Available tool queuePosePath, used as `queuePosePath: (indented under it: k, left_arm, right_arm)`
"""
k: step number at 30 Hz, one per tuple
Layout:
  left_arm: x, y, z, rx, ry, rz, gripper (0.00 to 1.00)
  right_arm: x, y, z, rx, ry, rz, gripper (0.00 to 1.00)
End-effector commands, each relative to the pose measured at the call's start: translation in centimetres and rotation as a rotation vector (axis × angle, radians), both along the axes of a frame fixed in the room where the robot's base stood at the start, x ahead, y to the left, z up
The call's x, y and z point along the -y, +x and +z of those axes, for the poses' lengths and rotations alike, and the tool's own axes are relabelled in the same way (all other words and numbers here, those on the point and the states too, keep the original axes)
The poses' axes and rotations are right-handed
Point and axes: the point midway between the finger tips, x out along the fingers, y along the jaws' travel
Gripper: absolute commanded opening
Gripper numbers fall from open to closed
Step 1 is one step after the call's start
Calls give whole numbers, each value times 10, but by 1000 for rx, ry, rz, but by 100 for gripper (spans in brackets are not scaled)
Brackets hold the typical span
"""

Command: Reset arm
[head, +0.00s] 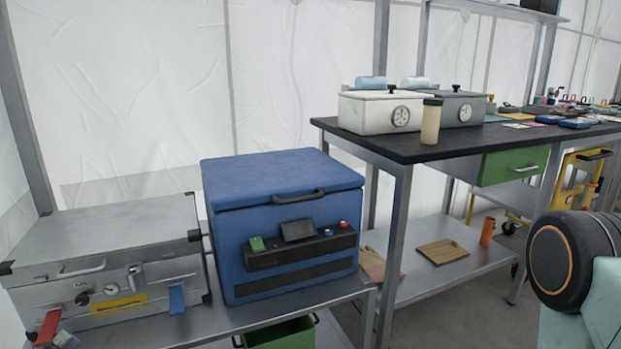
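What looks like the tip of my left gripper (66,340) just shows at the bottom left edge of the head view, in front of the silver case near its red latch. It is small and cut off, so I cannot tell whether it is open or shut, or whether it touches the case. My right gripper is not in view. A black round joint with an orange ring and a pale teal link, part of my own arm, fills the lower right.
A silver case (110,235) and a blue cooler box (285,255) stand on a low metal bench. A green bin (282,335) is beneath. A black-topped table (395,150) holds two dial boxes and a cream bottle (431,121). Floor shows between table and my arm.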

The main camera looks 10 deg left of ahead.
Motion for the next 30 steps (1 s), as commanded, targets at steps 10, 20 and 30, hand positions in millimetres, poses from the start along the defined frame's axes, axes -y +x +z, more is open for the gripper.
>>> queuePosePath:
  k: [10,20,30]
  left_arm:
    - [-14,15,-31,-251,-297,11,21]
    - [16,23,-116,-736,-1015,217,21]
    - [170,-73,-176,-1318,-1874,810,21]
  right_arm:
    - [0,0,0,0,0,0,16]
    - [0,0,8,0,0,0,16]
    - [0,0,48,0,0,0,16]
